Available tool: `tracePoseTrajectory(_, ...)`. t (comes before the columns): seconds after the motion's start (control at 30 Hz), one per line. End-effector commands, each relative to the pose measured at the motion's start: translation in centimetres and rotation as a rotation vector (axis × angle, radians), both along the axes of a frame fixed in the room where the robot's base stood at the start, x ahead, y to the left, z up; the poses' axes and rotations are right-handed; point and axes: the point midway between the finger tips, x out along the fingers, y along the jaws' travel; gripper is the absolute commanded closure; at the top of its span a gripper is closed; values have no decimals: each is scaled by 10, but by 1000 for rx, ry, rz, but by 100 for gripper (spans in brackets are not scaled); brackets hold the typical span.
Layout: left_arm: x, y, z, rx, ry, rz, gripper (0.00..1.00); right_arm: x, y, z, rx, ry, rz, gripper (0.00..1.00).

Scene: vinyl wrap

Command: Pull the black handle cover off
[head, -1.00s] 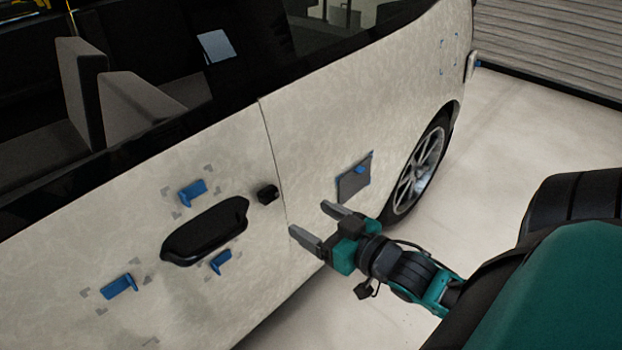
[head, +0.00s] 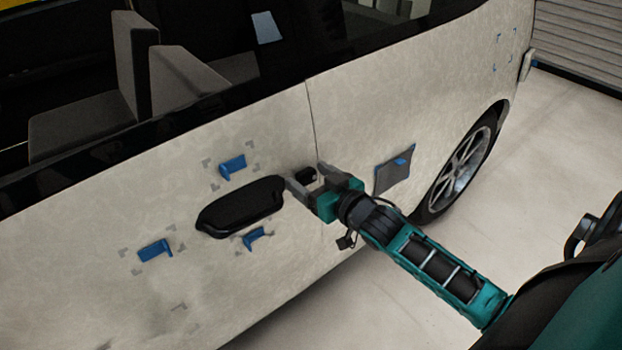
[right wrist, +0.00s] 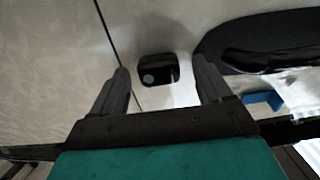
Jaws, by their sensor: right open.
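The small black handle cover (head: 306,175) sits on the car's side, just right of the long black door handle (head: 240,207) and close to the door seam. My right gripper (head: 305,173) is open, with one finger on each side of the cover in the head view. In the right wrist view the cover (right wrist: 158,70) shows as a dark rounded block with a light round spot, between and beyond the two fingertips (right wrist: 163,66). A gap shows on both sides, so the fingers do not grip it. My left gripper is out of view.
Blue tabs (head: 233,165) are stuck around the handle, one (head: 254,238) just below it. A grey patch with a blue tab (head: 394,172) is on the panel right of the gripper. The rear wheel (head: 466,172) stands farther right. Open floor lies below right.

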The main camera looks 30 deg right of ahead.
Motion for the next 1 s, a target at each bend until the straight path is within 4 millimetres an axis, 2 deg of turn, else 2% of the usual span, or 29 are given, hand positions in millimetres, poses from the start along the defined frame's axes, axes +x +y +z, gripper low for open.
tracePoseTrajectory(0.37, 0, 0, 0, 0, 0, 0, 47, 4, 0, -1, 0, 1, 0, 24)
tracePoseTrajectory(0.9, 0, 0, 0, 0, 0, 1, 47, 3, 0, -1, 0, 1, 0, 76)
tracePoseTrajectory(0.93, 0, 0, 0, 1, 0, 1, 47, 3, 0, -1, 0, 0, 0, 50)
tracePoseTrajectory(1.0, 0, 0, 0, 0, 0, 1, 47, 3, 0, -1, 0, 0, 0, 57)
